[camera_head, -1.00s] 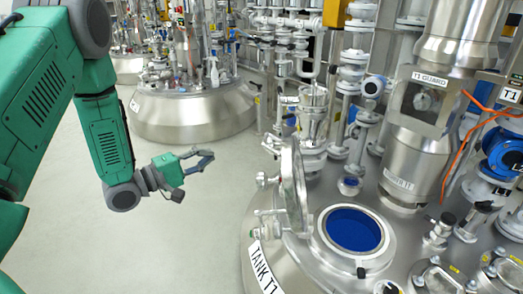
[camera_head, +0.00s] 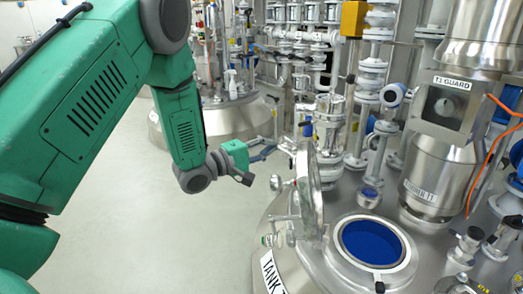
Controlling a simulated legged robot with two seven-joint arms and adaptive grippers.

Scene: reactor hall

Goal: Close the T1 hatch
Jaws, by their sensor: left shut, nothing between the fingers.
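The T1 hatch lid (camera_head: 313,190) is a round metal cover standing open, nearly upright, at the left side of the hatch opening. The hatch opening (camera_head: 372,243) is a round steel ring with blue inside, on top of tank T1 (camera_head: 290,262). My left gripper (camera_head: 266,151) is shut and empty, left of and beyond the lid. It appears apart from the lid, though the exact gap in depth is hard to judge. My right gripper is not in view.
The T1 guard column (camera_head: 440,150) and an orange cable (camera_head: 490,150) stand right of the hatch. Pipes and valves (camera_head: 330,125) crowd behind the lid. Another steel tank (camera_head: 225,118) stands farther back. The grey floor (camera_head: 160,230) at left is clear.

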